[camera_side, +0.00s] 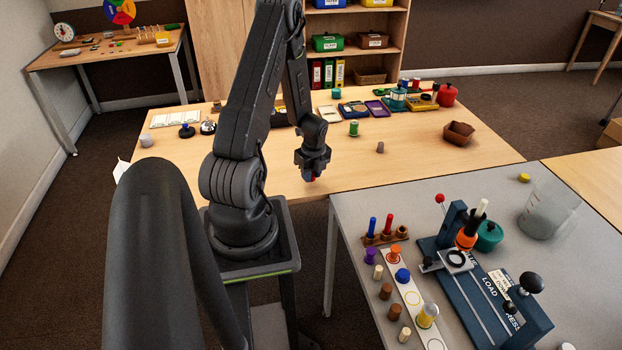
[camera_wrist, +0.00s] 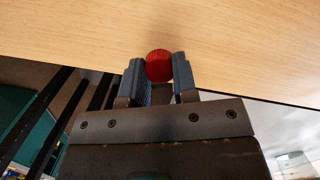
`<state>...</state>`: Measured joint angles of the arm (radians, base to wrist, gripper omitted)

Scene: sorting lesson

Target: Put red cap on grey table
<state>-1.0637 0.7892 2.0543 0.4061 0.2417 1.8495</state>
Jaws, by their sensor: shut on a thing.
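The red cap (camera_wrist: 159,66) is ribbed and sits between the two fingers of my gripper (camera_wrist: 160,80) in the wrist view. My gripper is shut on it. In the side view my gripper (camera_side: 314,172) hangs near the front edge of the wooden table (camera_side: 400,165), with a small bit of red at its fingertips. The grey table (camera_side: 350,225) stands to the right and nearer the camera. Its left part near the corner is bare.
On the grey table stand a peg rack (camera_side: 386,237), a white strip (camera_side: 408,290) with coloured pieces, a blue press (camera_side: 490,290) and a clear beaker (camera_side: 548,212). A brown tray (camera_side: 458,134) and a green spool (camera_side: 354,128) stand on the wooden table.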

